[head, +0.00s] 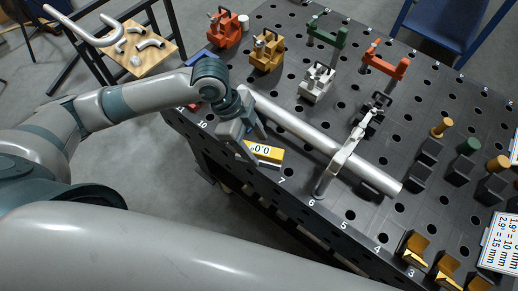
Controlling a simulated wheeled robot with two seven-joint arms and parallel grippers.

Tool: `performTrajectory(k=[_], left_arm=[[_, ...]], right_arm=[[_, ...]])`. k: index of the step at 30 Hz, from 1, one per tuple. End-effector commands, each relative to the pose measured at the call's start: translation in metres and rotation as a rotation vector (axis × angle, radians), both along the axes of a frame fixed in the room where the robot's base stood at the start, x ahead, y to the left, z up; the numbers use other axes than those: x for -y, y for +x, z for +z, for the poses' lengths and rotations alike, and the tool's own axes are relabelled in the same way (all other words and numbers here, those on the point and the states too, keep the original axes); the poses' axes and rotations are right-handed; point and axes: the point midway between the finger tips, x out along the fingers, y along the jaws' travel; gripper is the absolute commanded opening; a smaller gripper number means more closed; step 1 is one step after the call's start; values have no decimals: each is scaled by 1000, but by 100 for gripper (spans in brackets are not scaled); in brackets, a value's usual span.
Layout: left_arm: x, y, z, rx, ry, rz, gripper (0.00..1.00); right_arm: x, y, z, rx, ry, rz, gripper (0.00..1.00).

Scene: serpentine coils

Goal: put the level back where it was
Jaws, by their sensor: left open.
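The level (265,153) is a small yellow box with a white face reading 0.0. It lies on the dark perforated table close to its front edge, near the mark 7. My left gripper (250,143) is open at the left end of the level, with its fingers pointing down at the table. I cannot tell whether a finger touches the level. The gripper and wrist hide part of the table there. My right gripper is out of view.
A long metal tube (300,128) runs beside the level, under a clamp arm (342,158). Red (224,28), tan (266,50) and silver (317,82) fixtures stand farther back. Black blocks with knobs stand right. A wooden stand (143,50) with bent tubes is at upper left.

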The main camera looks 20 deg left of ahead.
Motion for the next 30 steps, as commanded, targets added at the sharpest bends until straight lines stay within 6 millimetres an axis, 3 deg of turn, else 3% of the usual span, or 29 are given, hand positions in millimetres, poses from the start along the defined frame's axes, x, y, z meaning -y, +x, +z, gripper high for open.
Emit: performTrajectory(k=[9, 15, 30], left_arm=[[-22, 1, 51, 5, 0, 1, 56], [-31, 0, 74, 3, 0, 0, 56], [-34, -1, 83, 0, 0, 1, 56]], right_arm=[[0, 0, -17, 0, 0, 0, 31], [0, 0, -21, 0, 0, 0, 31], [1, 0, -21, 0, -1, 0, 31]])
